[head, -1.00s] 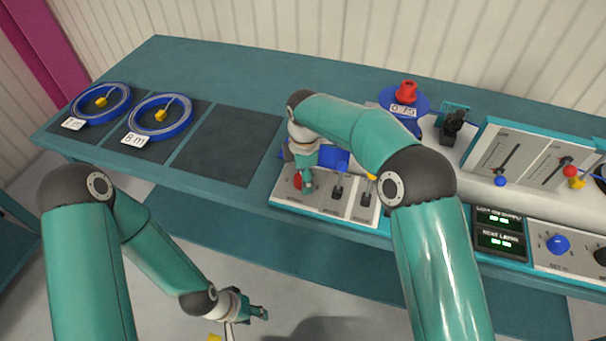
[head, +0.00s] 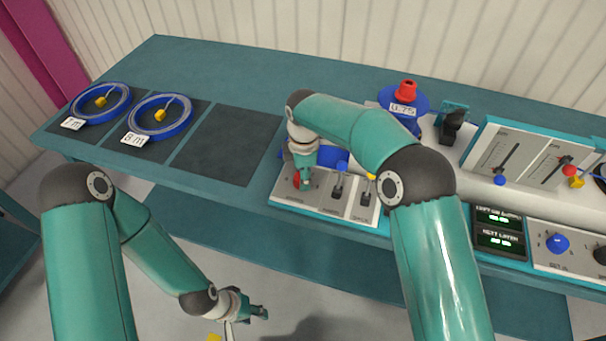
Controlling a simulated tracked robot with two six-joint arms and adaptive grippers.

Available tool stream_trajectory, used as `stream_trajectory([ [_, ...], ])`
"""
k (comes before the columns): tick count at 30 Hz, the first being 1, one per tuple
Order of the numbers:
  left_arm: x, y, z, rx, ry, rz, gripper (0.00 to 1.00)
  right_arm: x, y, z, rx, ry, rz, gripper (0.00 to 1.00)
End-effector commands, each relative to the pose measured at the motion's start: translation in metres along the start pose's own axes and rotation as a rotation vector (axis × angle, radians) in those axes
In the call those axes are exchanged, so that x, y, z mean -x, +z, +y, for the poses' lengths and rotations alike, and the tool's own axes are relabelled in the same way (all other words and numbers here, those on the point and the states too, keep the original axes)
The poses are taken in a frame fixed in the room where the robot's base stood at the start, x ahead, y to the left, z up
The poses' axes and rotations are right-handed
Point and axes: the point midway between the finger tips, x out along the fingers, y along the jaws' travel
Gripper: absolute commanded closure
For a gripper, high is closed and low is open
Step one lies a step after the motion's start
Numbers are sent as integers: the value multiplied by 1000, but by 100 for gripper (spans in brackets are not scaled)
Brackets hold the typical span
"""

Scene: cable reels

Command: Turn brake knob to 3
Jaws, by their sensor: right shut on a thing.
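A round red knob (head: 297,182) is at the left end of the grey control panel (head: 285,197) near the table's front edge. My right gripper (head: 304,184) reaches down onto it from above, shut on it and hiding much of it. The knob's markings and pointer are too small or covered to read, so its setting cannot be told. My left gripper (head: 262,312) hangs low in front of the table, away from the panel. Its fingers are too small to tell open from shut.
Two levers (head: 338,190) stand right of the knob. A blue reel with a red top (head: 405,90) stands behind. Further right are a slider panel (head: 522,160), displays (head: 499,230) and a blue knob (head: 557,243). Blue cable coils (head: 160,115) lie left; one dark mat (head: 228,145) is empty.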

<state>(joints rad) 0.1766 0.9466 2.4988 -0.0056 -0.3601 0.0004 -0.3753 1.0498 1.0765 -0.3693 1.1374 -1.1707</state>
Motion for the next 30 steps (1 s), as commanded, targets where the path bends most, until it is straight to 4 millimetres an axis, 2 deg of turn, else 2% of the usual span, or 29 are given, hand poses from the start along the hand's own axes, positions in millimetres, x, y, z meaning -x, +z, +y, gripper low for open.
stream_trajectory([
  [8,0,0,0,0,0,0,60,1,-2,0,-176,5,-6,93],
  [30,-1,0,0,0,0,0,60,1,-5,-1,-871,5,-29,93],
])
